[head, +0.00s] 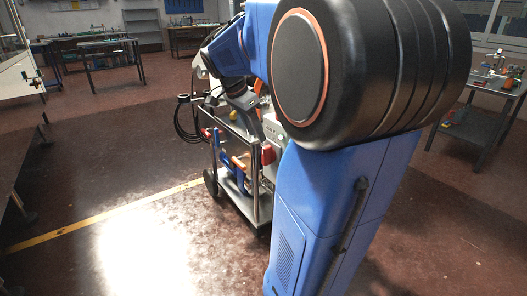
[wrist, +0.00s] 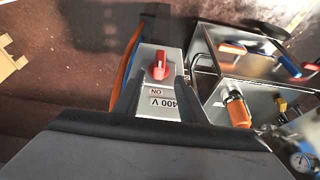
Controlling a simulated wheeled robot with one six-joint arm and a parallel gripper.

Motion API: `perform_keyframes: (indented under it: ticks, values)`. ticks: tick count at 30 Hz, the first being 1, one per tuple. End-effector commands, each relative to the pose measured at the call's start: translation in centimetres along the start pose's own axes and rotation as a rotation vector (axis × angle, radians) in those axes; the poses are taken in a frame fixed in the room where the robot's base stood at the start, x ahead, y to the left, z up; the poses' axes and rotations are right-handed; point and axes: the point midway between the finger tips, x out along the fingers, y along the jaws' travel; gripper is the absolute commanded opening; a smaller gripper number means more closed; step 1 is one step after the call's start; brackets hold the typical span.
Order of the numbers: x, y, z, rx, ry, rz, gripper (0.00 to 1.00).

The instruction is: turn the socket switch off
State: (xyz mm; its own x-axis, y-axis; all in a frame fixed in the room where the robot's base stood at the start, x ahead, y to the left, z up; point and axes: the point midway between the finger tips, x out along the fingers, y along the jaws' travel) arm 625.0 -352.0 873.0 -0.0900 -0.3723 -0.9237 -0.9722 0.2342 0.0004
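The socket switch (wrist: 160,66) is a red rotary knob on a narrow light grey box (wrist: 157,88) in the upper middle of the wrist view. The knob's handle stands about upright in that picture. Below it are the labels "ON" and "400 V", both upside down. Nothing touches the knob in this view. My gripper (head: 240,98) is at the end of my blue arm, above the cart, small and partly hidden.
A metal cart (head: 232,178) stands under my arm, with a coiled black cable (head: 186,122) at its left. The wrist view shows a metal tray with an orange-handled tool (wrist: 237,109) and a gauge (wrist: 303,161) to the right. Open floor (head: 130,235) lies left of the cart.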

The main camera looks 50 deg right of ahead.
Motion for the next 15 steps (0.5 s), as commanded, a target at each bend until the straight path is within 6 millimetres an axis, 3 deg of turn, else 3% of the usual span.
perform_keyframes:
  ticks: [9,15]
  values:
    - [5.7,0.1,0.0,0.000,-0.001,0.003,0.38]
    - [8.2,0.1,0.0,0.000,-0.001,0.002,0.38]
